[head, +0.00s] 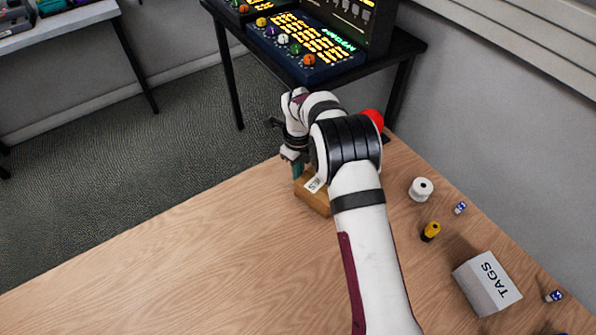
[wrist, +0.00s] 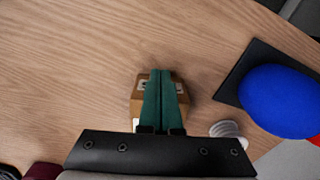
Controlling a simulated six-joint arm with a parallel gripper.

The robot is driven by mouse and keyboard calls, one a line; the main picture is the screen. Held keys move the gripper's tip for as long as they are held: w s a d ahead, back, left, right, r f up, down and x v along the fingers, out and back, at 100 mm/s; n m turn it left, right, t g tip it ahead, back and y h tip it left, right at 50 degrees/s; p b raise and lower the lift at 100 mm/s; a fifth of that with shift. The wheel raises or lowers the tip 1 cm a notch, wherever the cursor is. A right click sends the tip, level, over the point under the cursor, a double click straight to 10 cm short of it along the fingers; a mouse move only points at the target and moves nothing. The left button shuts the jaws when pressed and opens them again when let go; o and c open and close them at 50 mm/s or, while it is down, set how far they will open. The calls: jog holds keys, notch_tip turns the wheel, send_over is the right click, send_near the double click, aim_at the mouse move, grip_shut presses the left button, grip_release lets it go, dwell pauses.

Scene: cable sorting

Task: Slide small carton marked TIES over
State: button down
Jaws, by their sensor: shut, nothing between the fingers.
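The small brown carton (head: 312,201) sits near the far edge of the wooden table, partly hidden behind my arm. Part of a white label with dark letters shows on its top. In the wrist view the carton (wrist: 138,107) is mostly covered by my green fingers. My gripper (head: 297,172) points down at the carton's far left side in the head view. In the wrist view my gripper (wrist: 160,72) has its fingers together with nothing between them. I cannot tell whether they touch the carton.
A white spool (head: 421,189), a yellow-black item (head: 430,231) and a white TAGS box (head: 487,283) stand to the right. The wrist view shows a blue rounded object (wrist: 280,100) by a dark flat panel (wrist: 240,77). The table's left part (head: 150,270) is clear.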

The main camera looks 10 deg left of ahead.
aim_at(319, 192)
jog(key=shift+s+d, duration=0.3)
jog(key=shift+d, duration=0.2)
jog(key=shift+s+d, duration=0.3)
jog(key=shift+d, duration=0.2)
